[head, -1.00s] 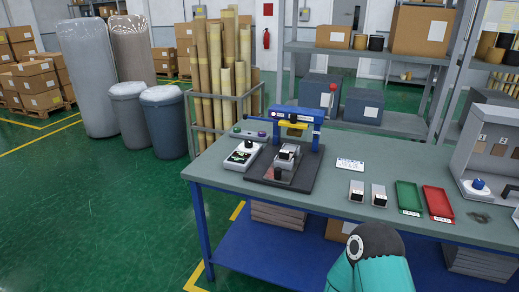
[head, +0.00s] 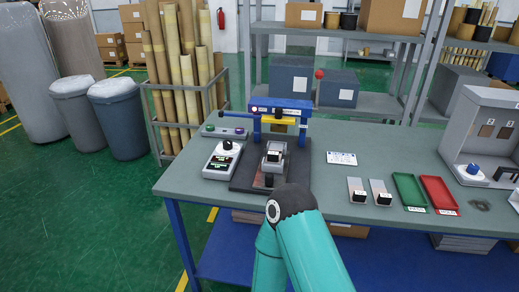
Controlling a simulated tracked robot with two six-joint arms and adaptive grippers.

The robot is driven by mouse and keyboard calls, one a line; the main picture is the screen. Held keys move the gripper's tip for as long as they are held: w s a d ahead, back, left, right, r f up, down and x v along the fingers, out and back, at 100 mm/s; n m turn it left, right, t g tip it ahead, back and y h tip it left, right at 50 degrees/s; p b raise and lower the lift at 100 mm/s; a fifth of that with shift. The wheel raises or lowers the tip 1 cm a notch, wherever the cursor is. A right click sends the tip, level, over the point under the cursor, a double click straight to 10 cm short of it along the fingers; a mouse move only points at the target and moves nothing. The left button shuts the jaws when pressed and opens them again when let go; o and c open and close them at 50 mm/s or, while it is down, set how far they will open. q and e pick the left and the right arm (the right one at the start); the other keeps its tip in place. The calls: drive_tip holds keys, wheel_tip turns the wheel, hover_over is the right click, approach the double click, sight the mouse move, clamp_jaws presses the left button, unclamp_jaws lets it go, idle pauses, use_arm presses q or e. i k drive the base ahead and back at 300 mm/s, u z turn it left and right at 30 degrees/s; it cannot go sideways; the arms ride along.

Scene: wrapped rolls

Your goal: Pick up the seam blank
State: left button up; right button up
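No thing is labelled clearly enough for me to be sure which is the seam blank. Two small grey pieces with dark ends, a left one (head: 357,190) and a right one (head: 380,192), lie side by side on the workbench (head: 320,185). Another grey and black piece (head: 274,157) sits under the blue press frame (head: 281,110) on a dark base plate. A bent teal arm of mine (head: 291,201) rises in front of the bench, its dark joint overlapping the plate's front edge. I see neither gripper clearly.
A green tray (head: 409,190) and a red tray (head: 439,193) lie right of the small pieces. A grey booth (head: 483,130) stands at the right end. A dial box (head: 222,160) is left of the press. A white card (head: 341,158) lies on clear bench top.

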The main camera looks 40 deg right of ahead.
sight(274, 154)
drive_tip(key=z, duration=0.2)
drive_tip(key=i, duration=0.65)
drive_tip(key=z, duration=0.5)
